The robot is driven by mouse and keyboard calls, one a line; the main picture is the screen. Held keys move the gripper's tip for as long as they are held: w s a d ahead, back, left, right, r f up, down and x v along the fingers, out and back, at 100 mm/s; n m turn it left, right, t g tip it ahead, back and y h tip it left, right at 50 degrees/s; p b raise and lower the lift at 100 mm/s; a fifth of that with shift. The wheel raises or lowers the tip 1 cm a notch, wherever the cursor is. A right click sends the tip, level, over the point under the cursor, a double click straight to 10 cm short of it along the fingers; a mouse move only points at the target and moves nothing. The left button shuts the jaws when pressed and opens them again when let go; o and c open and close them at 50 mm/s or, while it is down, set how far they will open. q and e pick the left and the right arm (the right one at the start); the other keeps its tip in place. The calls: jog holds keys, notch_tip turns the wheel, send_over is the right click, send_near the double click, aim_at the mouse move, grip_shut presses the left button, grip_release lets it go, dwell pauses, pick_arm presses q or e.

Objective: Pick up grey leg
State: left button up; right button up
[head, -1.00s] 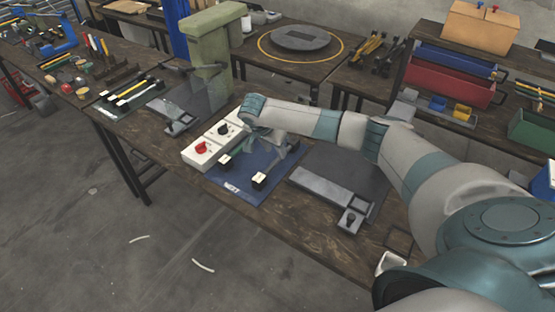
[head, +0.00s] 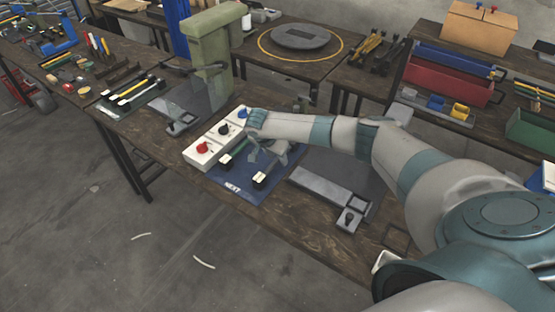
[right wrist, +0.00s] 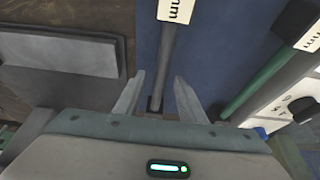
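The grey leg (right wrist: 165,60) is a thin grey rod with a white label on its end, lying on a blue mat (right wrist: 205,50). In the head view its black, white-topped end (head: 259,181) shows at the mat's near right, and the rod is mostly hidden by my gripper. My right gripper (right wrist: 159,77) is open, with a finger on either side of the rod; contact cannot be told. It also shows in the head view (head: 267,153), low over the mat. A green leg (right wrist: 252,85) lies beside it. My left gripper is not in view.
A white control box (head: 213,140) with red, black and blue knobs borders the mat on the left. A grey metal plate (head: 322,188) lies to the right. A green press (head: 208,55) stands behind left. The bench's front strip is clear.

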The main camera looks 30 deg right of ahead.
aim_at(277, 159)
jog(key=shift+f, duration=0.15)
dwell(0.3)
jog(key=shift+d, duration=0.1)
grip_shut()
jog(key=shift+r, duration=0.2)
jog(key=shift+r+p, duration=0.75)
jog(key=shift+p, duration=0.3)
notch_tip(277, 159, up, 3)
jog(key=p, duration=0.3)
jog(key=shift+f, duration=0.1)
jog(key=s+d+r+p, duration=0.1)
jog(key=s+d+r, duration=0.1)
jog(key=s, duration=0.3)
jog(key=s+d+r+p, duration=0.1)
jog(key=s+d+r, duration=0.1)
jog(key=s+r, duration=0.2)
jog(key=shift+s+r, duration=0.2)
jog(key=shift+s, duration=0.75)
